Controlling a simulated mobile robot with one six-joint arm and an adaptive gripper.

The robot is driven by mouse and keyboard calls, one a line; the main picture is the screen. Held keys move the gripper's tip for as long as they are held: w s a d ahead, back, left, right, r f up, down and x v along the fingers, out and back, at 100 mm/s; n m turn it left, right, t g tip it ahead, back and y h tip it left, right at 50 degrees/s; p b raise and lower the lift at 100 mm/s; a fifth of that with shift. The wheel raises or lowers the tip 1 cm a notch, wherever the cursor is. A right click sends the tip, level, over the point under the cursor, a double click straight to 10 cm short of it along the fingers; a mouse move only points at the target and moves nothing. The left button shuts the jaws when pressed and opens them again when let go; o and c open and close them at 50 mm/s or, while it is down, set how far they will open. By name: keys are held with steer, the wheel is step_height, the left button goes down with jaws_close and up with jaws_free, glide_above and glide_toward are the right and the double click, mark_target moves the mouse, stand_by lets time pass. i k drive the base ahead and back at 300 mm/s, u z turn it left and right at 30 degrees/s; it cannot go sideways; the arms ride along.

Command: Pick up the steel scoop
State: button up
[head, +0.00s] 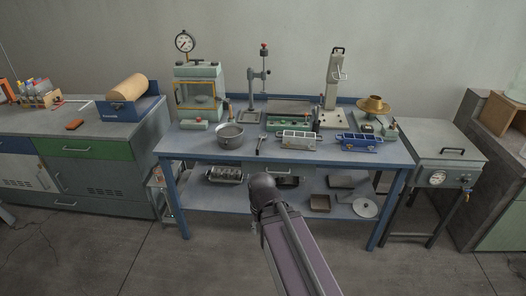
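A small, thin grey metal object (260,143) lies on the blue bench top, between the round metal bowl and the grey three-part mould. It may be the steel scoop, but it is too small to be sure. My arm rises from the bottom of the head view and ends in a dark rounded joint in front of the bench. My gripper does not show, so I cannot see whether it is open or holds anything.
The blue bench (203,152) carries a metal bowl (230,139), a grey mould (298,142), a blue mould (360,143), a glass-fronted press (198,94) and a brass funnel (373,105). The lower shelf holds trays. A grey lidded box (443,165) stands right. The floor in front is clear.

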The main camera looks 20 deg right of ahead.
mark_target(262, 136)
steer(key=k, duration=0.9)
steer(key=u, duration=0.45)
steer(key=i, duration=2.1)
steer(key=z, duration=0.6)
